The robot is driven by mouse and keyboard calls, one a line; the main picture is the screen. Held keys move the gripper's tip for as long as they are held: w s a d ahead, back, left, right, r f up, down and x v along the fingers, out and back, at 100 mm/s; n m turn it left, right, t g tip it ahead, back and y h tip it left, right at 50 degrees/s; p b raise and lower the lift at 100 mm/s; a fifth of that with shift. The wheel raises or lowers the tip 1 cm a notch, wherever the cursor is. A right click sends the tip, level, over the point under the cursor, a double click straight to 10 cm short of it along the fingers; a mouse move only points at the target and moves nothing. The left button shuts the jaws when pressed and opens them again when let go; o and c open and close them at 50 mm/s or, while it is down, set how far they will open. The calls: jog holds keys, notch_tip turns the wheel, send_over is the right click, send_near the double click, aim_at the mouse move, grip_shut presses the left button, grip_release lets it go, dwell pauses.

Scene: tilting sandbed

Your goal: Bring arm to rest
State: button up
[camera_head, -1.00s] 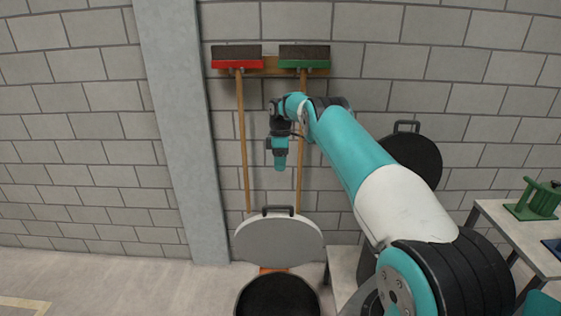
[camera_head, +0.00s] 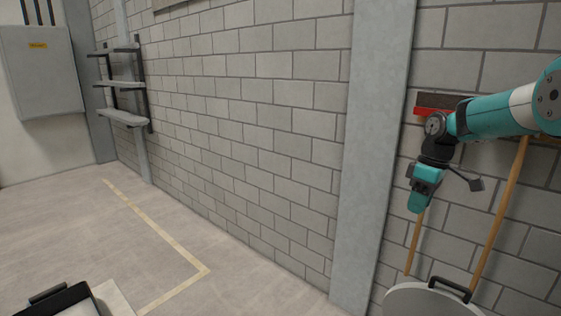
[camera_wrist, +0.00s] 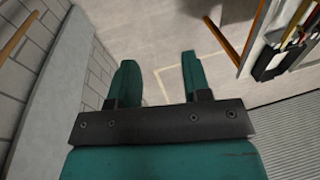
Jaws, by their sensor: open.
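My teal and black arm reaches in from the right edge of the head view, in front of the block wall. My gripper (camera_head: 418,203) hangs from its end, pointing down, above a round grey lid with a black handle (camera_head: 432,299). In the wrist view, the two teal fingers of my gripper (camera_wrist: 156,58) stand wide apart. Nothing is between them but floor with a yellow line, seen farther off.
A red broom (camera_head: 433,112) hangs head-up behind the arm. A pillar (camera_head: 370,150) stands left of it. Wall shelves (camera_head: 122,85) and a grey cabinet (camera_head: 42,72) are at far left. Open floor (camera_head: 90,235) lies at left. A dark bin (camera_head: 62,300) shows at bottom left.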

jog(key=s+a+r+b, duration=0.1)
jog(key=s+a+r, duration=0.3)
jog(key=s+a, duration=0.55)
jog(key=s+a+f+m+y+b, duration=0.1)
jog(key=s+a, duration=0.4)
jog(key=s, duration=0.8)
jog(key=s+a+f+m+y+b, duration=0.1)
jog(key=s+a, duration=0.4)
jog(key=s, duration=0.8)
jog(key=shift+s+f+t, duration=0.15)
jog(key=shift+f+t, duration=0.2)
jog(key=shift+t, duration=0.05)
